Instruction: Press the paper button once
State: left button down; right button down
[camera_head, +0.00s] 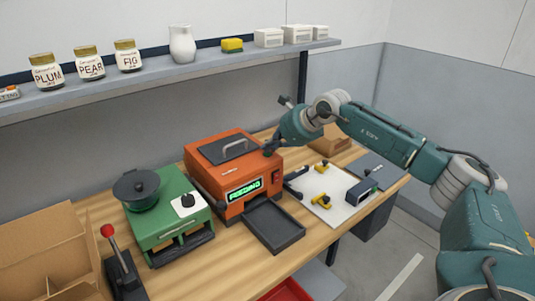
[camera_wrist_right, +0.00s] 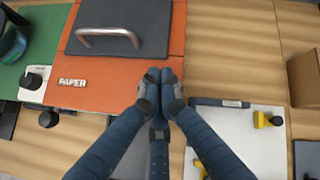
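The orange machine (camera_head: 205,185) stands on the wooden table. It has a dark lid with a metal handle, and its green display (camera_head: 243,189) reads "FEEDING". A white "PAPER" label (camera_wrist_right: 72,82) shows on its top in the right wrist view. My right gripper (camera_head: 269,149) is at the machine's top right corner. In the right wrist view, its fingertips (camera_wrist_right: 162,75) are together over the orange top, to the right of the label, with nothing visible between them. I cannot make out a paper button; the fingers may hide it. I cannot tell whether they touch the machine. My left gripper is not in view.
A dark tray (camera_head: 274,229) sits in front of the machine. A green machine (camera_head: 165,217) stands to its left, a white board (camera_head: 335,190) with yellow pieces to its right. A red-knobbed lever (camera_head: 108,231) and cardboard box (camera_head: 45,250) are at left. A shelf with jars runs above.

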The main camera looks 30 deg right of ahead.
aim_at(270, 154)
dwell(0.3)
jog(key=shift+r+p, duration=0.5)
jog(key=shift+r, duration=0.3)
jog(key=shift+r+p, duration=1.75)
jog(key=shift+r, duration=0.7)
jog(key=shift+f, duration=0.1)
